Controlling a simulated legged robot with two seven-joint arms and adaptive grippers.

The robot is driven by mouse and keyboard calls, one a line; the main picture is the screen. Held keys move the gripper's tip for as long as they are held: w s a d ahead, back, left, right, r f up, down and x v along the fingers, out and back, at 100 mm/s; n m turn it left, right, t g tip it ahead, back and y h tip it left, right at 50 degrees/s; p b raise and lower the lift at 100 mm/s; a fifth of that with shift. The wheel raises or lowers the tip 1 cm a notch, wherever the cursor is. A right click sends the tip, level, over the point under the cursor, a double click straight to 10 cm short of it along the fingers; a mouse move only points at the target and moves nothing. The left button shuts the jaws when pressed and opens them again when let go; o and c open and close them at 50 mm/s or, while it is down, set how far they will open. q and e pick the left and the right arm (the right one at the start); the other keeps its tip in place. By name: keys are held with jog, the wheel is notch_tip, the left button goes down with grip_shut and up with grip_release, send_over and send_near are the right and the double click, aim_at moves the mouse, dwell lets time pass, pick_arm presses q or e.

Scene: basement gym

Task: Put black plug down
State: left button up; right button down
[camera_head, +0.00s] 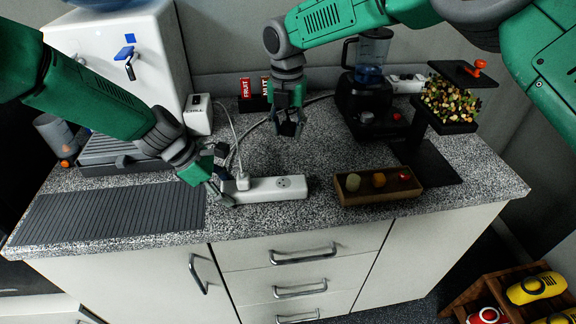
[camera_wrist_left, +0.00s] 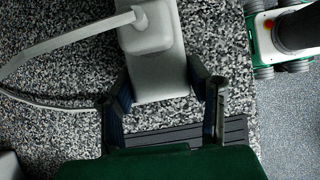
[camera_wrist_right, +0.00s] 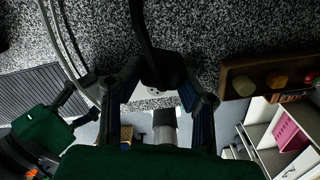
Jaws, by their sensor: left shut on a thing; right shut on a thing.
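A black plug (camera_wrist_right: 158,70) with a black cable shows in the right wrist view, between the fingers of my right gripper (camera_wrist_right: 160,92). My right gripper (camera_head: 289,130) is shut on it and holds it above the counter, behind the power strip in the head view. The plug is hard to make out there against the dark fingers. A white power strip (camera_head: 280,187) lies on the speckled counter. My left gripper (camera_head: 226,196) is shut on its left end. A white plug (camera_wrist_left: 148,30) sits in the strip near that gripper.
A wooden tray (camera_head: 346,196) with several small round items lies right of the strip. A blender (camera_head: 370,98) stands behind it. A grey ribbed mat (camera_head: 110,212) covers the counter's left front. Bare counter (camera_head: 290,155) lies behind the strip.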

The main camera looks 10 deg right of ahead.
aim_at(287, 169)
notch_tip(287, 169, down, 10)
jog(key=shift+r, duration=0.15)
dwell(0.3)
jog(key=shift+f, duration=0.3)
jog(key=shift+f, duration=0.25)
jog(key=c, duration=1.1)
grip_release()
jog(key=shift+c, duration=0.2)
notch_tip(287, 169, up, 13)
jog(key=shift+r, duration=0.1)
